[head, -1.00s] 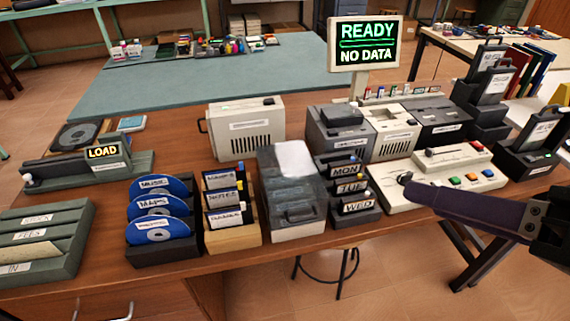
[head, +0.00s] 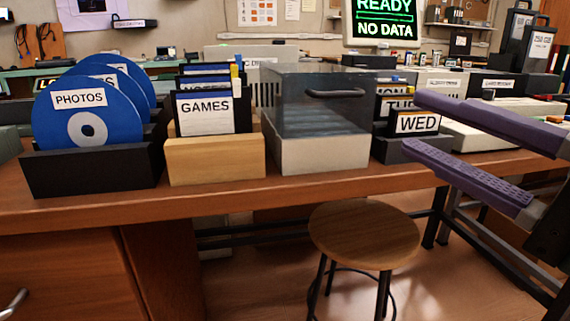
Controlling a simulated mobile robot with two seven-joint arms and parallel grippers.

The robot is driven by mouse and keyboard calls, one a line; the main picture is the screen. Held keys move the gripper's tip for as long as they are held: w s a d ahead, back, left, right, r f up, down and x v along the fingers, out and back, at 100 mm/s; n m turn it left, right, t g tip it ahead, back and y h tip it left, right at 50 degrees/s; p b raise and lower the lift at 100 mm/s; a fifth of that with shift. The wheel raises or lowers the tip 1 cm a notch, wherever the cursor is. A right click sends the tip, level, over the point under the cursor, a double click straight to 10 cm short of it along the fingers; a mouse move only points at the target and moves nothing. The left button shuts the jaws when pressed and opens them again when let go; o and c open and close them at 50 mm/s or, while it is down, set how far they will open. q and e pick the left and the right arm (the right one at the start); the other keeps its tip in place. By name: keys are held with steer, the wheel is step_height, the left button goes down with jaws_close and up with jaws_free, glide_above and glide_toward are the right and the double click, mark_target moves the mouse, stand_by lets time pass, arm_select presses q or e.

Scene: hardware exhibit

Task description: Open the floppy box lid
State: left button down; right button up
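The floppy box (head: 318,153) has a pale grey base and stands near the table's front edge, in the middle of the view. Its smoky see-through lid (head: 300,108) is down on the base, with a dark handle (head: 336,94) on the front face. My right gripper (head: 413,124) comes in from the right, its two purple fingers spread apart and empty. It is to the right of the box, in front of the WED holder, and apart from the lid. My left gripper is not in view.
A wooden holder (head: 215,160) with floppies labelled GAMES stands left of the box. Left of that is a black rack (head: 90,170) of blue discs. The WED holder (head: 400,151) stands close on the right. A stool (head: 364,235) is below the table edge.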

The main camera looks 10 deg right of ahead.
mark_target(341, 95)
steer(key=b+x, duration=0.1)
steer(key=x, duration=0.9)
steer(key=shift+f, duration=0.2)
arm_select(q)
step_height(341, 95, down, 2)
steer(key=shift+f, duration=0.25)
arm_select(e)
jaws_close()
stand_by(0.9)
